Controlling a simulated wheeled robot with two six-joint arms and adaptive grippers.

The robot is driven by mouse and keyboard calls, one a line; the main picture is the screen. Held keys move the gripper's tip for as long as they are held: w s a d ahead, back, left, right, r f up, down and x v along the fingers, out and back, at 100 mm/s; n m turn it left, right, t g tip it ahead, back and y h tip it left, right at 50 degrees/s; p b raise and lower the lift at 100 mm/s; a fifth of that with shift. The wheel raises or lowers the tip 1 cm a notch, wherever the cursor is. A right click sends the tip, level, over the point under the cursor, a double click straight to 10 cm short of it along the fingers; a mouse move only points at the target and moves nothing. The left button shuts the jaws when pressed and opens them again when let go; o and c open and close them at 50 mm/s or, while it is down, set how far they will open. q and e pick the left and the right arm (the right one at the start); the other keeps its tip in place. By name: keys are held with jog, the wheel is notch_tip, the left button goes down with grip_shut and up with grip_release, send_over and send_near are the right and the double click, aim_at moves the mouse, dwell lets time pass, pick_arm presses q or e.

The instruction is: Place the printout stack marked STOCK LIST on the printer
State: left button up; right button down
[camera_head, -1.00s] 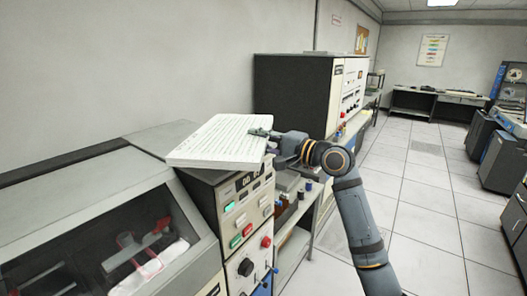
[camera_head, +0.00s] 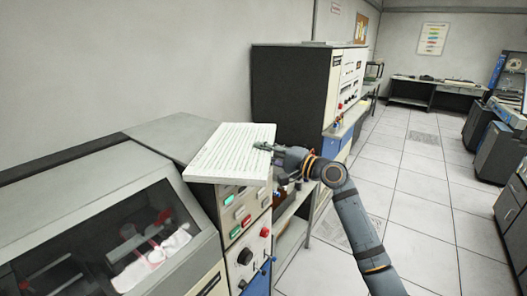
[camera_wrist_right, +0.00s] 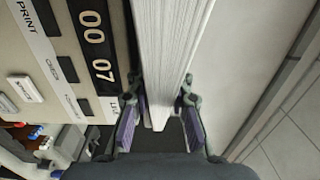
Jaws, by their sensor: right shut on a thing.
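A thick white printout stack (camera_head: 230,155) with lined print is held by its right edge in my right gripper (camera_head: 265,147). Its mark is too small to read. The stack is tilted and lies over the right end of the printer (camera_head: 165,132), in front of the counter; whether it touches the printer I cannot tell. In the right wrist view the stack's page edges (camera_wrist_right: 170,50) sit between the fingers of the right gripper (camera_wrist_right: 158,108), beside the panel with PRINT and the counter (camera_wrist_right: 92,45). My left gripper is not in view.
The printer's sloped window (camera_head: 105,250) is at the lower left, its button panel (camera_head: 240,215) below the stack. A low shelf (camera_head: 293,235) stands right of it. A tall dark cabinet (camera_head: 288,100) stands behind. The tiled floor (camera_head: 420,200) at right is open.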

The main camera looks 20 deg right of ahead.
jog(key=c, duration=1.2)
grip_release()
jog(key=shift+r, duration=0.25)
jog(key=b+v, duration=0.8)
jog(key=v, duration=0.4)
